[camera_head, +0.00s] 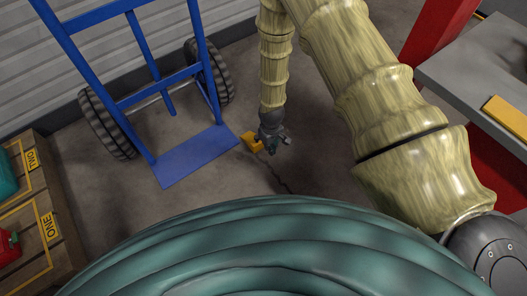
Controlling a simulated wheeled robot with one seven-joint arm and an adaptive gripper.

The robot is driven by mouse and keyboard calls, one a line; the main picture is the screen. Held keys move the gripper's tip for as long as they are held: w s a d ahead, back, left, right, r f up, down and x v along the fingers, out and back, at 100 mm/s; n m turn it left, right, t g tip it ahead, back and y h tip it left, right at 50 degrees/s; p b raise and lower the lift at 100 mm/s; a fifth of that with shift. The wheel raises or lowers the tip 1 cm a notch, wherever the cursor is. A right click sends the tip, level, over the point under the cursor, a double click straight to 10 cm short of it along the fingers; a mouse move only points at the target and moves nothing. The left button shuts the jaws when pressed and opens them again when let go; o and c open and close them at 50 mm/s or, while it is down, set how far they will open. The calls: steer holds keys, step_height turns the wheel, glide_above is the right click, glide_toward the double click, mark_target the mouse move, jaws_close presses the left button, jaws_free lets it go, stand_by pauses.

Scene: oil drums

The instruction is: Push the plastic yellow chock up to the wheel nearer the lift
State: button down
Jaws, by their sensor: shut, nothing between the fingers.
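A blue hand truck (198,157) stands on the floor at the left, with two black wheels. Its right wheel (222,78), by the wall, is the one nearer the red lift (436,30); its left wheel (104,128) is farther off. The yellow chock (251,141) lies on the floor just right of the toe plate, in front of the right wheel and apart from it. My gripper (275,148) points down, shut and empty, immediately right of the chock. It partly overlaps the chock's right side in view, so I cannot tell whether they touch.
A grey bench (462,75) at the right holds a yellow bar-like piece (508,117). A wooden crate (62,268) marked ONE and TWO stands at the left. A corrugated wall (75,55) closes the back. Floor right of the gripper is clear.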

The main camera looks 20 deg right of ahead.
mark_target(263, 155)
steer(key=f+b, duration=0.1)
steer(key=f, duration=0.2)
steer(key=f+b, duration=0.2)
steer(key=f, duration=0.1)
steer(key=f+b, duration=0.2)
steer(key=f, duration=0.2)
steer(key=shift+w+f, duration=0.1)
steer(key=shift+w, duration=0.3)
steer(key=w+b, duration=0.1)
steer(key=w+a, duration=0.1)
steer(key=shift+w+b, duration=0.35)
steer(key=shift+w+a, duration=0.25)
steer(key=shift+w, duration=0.3)
steer(key=shift+r, duration=0.2)
